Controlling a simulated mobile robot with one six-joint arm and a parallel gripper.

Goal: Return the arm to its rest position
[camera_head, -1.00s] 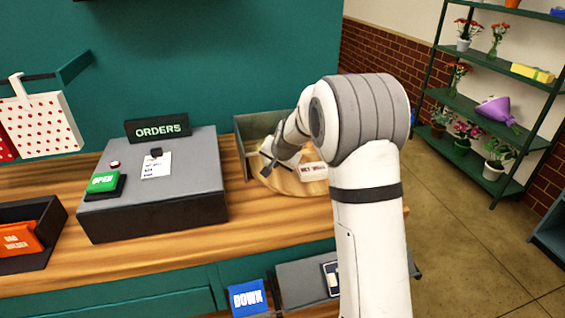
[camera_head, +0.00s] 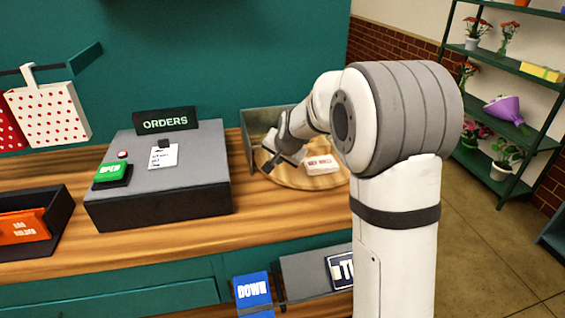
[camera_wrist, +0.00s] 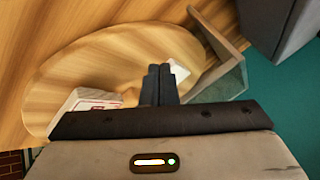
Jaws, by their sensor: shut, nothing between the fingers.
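My gripper (camera_head: 268,167) is above the round wooden board (camera_head: 290,181) on the counter, toward its left side. In the wrist view my gripper (camera_wrist: 158,72) points at the board (camera_wrist: 60,75), with its two fingers together and nothing between them. My arm reaches in from the right of the head view and bends down over the board. A white card with red lettering (camera_head: 320,164) lies on the board, apart from the fingers. It also shows in the wrist view as a white block (camera_wrist: 85,104), partly hidden by my gripper.
The grey ORDERS station (camera_head: 205,160) with a green OPEN button (camera_head: 111,172) is to the left. A dark tray (camera_head: 60,215) is at far left. Plant shelves (camera_head: 545,85) stand at right, with open floor before them.

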